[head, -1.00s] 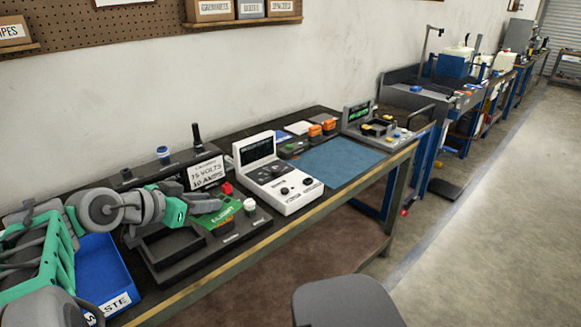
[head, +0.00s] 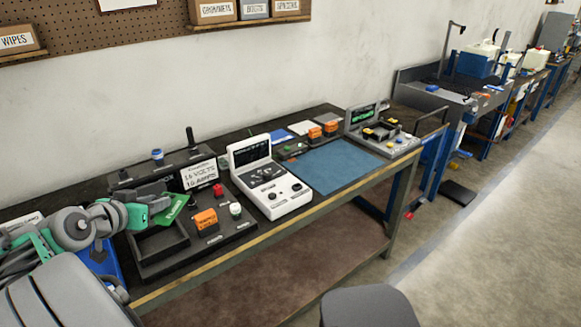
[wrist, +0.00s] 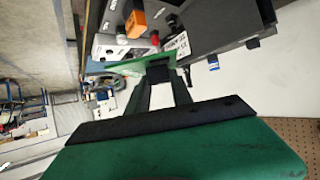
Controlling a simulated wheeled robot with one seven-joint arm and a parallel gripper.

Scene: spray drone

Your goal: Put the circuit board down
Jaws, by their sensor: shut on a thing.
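The green circuit board (head: 172,209) is in my gripper (head: 158,203), tilted, above the dark test fixture on the bench at the left of the head view. The board also shows in the wrist view (wrist: 128,67), edge-on beyond the fingers. My gripper in the wrist view (wrist: 160,72) is shut on one end of the board. Below the board is an open black tray (head: 165,270) on the fixture. The board is apart from the tray.
A white meter (head: 268,178) stands beside the fixture. A blue mat (head: 340,168) farther right is clear. A chair (head: 368,308) stands in front.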

